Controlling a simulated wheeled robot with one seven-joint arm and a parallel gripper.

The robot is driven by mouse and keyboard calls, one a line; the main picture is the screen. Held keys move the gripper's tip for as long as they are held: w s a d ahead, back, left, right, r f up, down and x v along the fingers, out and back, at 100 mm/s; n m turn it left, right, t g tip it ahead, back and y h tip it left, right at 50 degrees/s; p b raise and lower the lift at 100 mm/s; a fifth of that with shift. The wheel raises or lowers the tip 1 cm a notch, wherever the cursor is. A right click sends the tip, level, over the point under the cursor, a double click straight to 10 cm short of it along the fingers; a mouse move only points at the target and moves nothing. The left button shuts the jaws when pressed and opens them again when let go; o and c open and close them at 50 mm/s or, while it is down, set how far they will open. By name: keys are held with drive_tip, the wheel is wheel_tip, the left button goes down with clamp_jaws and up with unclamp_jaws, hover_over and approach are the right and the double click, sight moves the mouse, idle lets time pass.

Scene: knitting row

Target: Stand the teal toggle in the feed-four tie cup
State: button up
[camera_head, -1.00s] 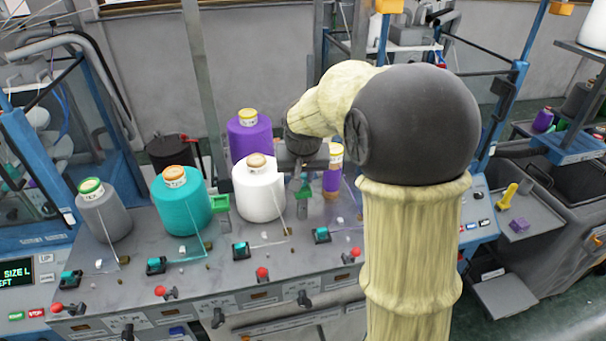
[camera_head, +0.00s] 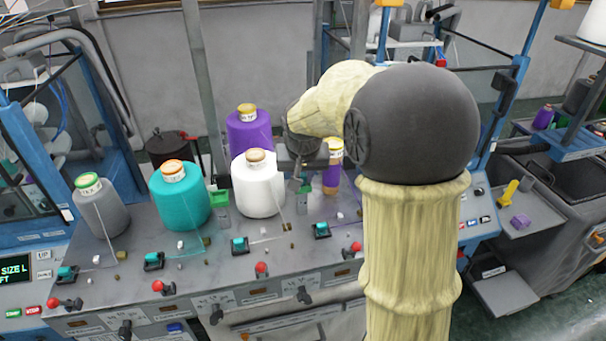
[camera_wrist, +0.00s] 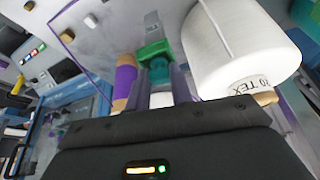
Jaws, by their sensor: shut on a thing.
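My gripper (camera_wrist: 160,78) is shut on the teal toggle (camera_wrist: 160,70), which shows between the fingers in the wrist view. A white piece (camera_wrist: 160,98) shows just below it. The toggle's far end meets or overlaps a green cup-like block (camera_wrist: 154,49); I cannot tell whether it is inside or only in front. In the head view my gripper (camera_head: 303,172) points down over the deck between the white cone (camera_head: 258,190) and a thin purple cone (camera_head: 332,172). The toggle is too small to make out there.
The white cone (camera_wrist: 235,45) stands close to the right of the fingers in the wrist view, the purple one (camera_wrist: 124,82) close to the left. Teal (camera_head: 180,203) and grey (camera_head: 100,212) cones stand further left. Teal-topped switches (camera_head: 322,230) and red-knobbed levers line the front.

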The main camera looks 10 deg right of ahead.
drive_tip(key=shift+s+f, duration=0.15)
drive_tip(key=shift+f, duration=0.15)
drive_tip(key=o, duration=0.7)
drive_tip(key=shift+o, duration=0.7)
drive_tip(key=shift+s+a+f, duration=0.15)
drive_tip(key=shift+d, duration=0.25)
drive_tip(key=shift+r, duration=0.3)
drive_tip(key=b+v, duration=0.3)
drive_tip(key=v, duration=1.4)
drive_tip(key=shift+a+r+b, duration=0.3)
drive_tip(key=shift+r, duration=0.1)
